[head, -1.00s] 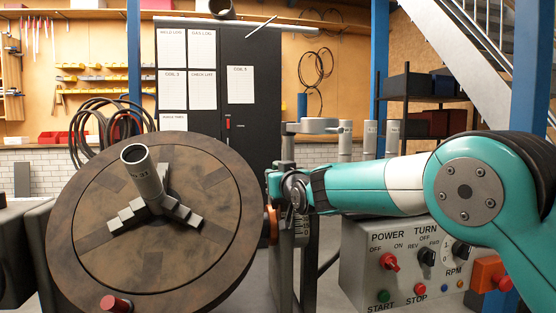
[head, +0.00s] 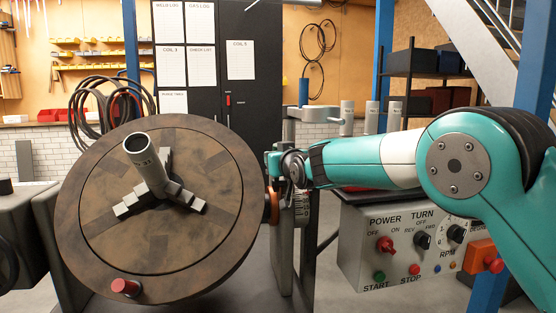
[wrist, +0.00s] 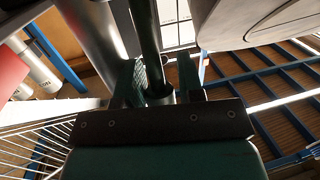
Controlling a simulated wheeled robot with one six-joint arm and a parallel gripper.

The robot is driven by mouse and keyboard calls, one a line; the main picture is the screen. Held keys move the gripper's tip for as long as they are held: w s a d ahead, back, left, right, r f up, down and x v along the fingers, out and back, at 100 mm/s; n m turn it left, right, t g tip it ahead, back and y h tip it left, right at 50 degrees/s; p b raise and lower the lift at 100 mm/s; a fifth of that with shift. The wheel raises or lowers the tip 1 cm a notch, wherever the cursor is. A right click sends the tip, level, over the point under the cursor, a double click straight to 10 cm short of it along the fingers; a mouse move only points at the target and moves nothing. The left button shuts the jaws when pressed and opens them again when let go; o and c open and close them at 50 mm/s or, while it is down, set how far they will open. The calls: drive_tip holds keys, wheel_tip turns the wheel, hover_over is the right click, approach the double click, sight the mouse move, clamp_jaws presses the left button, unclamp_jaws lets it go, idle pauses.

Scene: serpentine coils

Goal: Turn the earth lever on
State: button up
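I cannot pick out a part marked as the earth lever. My gripper (head: 276,172) is at the right edge of a large brown round turntable (head: 210,235), by a grey post; its tips are partly hidden in the head view. An orange part (head: 271,207) shows just below it, mostly hidden behind the turntable. In the wrist view my gripper (wrist: 162,75) has its two fingers apart, with a dark rod (wrist: 146,30) running between them. A gap shows on the rod's right; I cannot tell if it touches the left finger.
A grey control box (head: 360,265) with switches and buttons stands at the right, below my arm. An orange block with a red knob (head: 493,265) is at its right end. A grey tube (head: 145,160) stands tilted on the turntable. Black coils (head: 95,115) hang behind.

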drive_tip(key=shift+w+d, duration=0.1)
drive_tip(key=shift+d, duration=0.1)
drive_tip(key=b, duration=0.2)
drive_tip(key=f+t+b, duration=0.1)
drive_tip(key=shift+s+d+b, duration=0.1)
drive_tip(key=shift+s+b, duration=0.15)
drive_tip(key=shift+b, duration=0.15)
drive_tip(key=s+d+f+t+y+b, duration=0.1)
drive_tip(key=s+d+f+b, duration=0.15)
drive_tip(key=s, duration=0.25)
drive_tip(key=s+d+f+n+t+y+b, duration=0.1)
drive_tip(key=s+d+f+b, duration=0.1)
drive_tip(key=s+d+b, duration=0.3)
drive_tip(key=s+f+t+y+b, duration=0.1)
drive_tip(key=s+f+b, duration=0.2)
drive_tip(key=s, duration=0.3)
drive_tip(key=s+d+r+g+h+p, duration=0.2)
drive_tip(key=s+r+g+p, duration=0.3)
drive_tip(key=p, duration=0.6)
drive_tip(key=s+d+r+m+g+h+p, duration=0.1)
drive_tip(key=s+d+r+g+p, duration=0.4)
drive_tip(key=p, duration=0.6)
drive_tip(key=shift+s+r+m+g+h, duration=0.4)
drive_tip(key=shift+s+h, duration=0.3)
drive_tip(key=shift+s, duration=0.6)
drive_tip(key=shift+d, duration=0.1)
drive_tip(key=shift+c, duration=0.5)
